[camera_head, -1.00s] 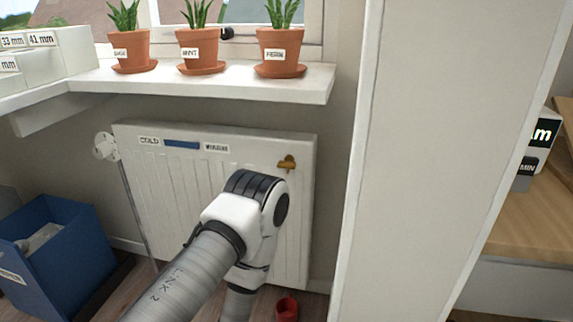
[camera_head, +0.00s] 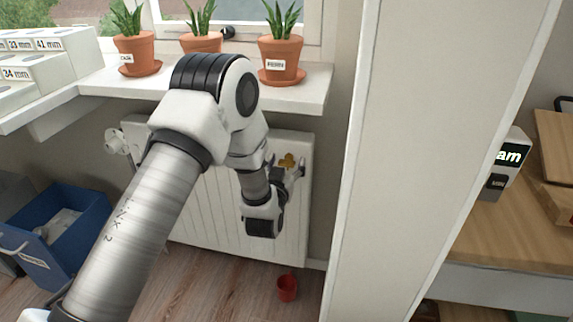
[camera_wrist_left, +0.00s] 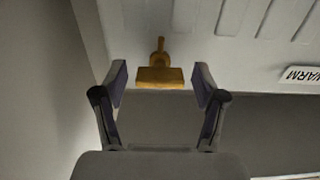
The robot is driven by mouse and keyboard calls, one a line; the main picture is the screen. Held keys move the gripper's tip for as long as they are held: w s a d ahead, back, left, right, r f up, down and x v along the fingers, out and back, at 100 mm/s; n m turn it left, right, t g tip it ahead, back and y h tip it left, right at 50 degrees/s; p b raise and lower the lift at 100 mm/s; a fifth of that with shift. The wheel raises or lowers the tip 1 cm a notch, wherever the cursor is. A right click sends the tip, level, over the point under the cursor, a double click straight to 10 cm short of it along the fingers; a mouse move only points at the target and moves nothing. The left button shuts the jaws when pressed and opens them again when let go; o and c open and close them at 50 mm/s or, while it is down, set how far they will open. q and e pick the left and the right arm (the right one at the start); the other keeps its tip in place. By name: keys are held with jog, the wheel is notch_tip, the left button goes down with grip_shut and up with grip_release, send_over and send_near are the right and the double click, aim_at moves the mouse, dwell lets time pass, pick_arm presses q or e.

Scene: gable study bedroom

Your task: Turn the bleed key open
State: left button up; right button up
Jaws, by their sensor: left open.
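The brass bleed key (camera_head: 287,160) sits on the upper right of the white radiator (camera_head: 209,208), below the window sill. My left gripper (camera_head: 283,168) is at the key, its fingers on either side of it. In the left wrist view the bleed key (camera_wrist_left: 160,76) shows between the open fingertips of the left gripper (camera_wrist_left: 160,84), with a gap on each side. Its wide flat handle lies across the view, and its stem runs to the radiator face. My left arm hides part of the radiator and its label strip. My right gripper is not in view.
The window sill (camera_head: 300,93) with potted plants overhangs the radiator. A blue bin (camera_head: 62,232) is at left. A white upright panel (camera_head: 390,160) closes off the right side, beside a wooden desk.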

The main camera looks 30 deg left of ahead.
pick_arm(q)
jog(key=shift+w, duration=0.1)
jog(key=c, duration=1.2)
jog(key=shift+o, duration=0.2)
jog(key=shift+n, duration=0.3)
jog(key=n, duration=0.3)
jog(key=shift+a+n, duration=0.1)
jog(key=shift+n, duration=0.3)
jog(key=n, duration=0.4)
jog(key=shift+f, duration=0.1)
jog(key=n, duration=0.5)
jog(key=shift+a, duration=0.1)
jog(key=n+b, duration=0.1)
jog(key=n, duration=0.3)
jog(key=shift+f, duration=0.15)
jog(key=shift+n, duration=0.3)
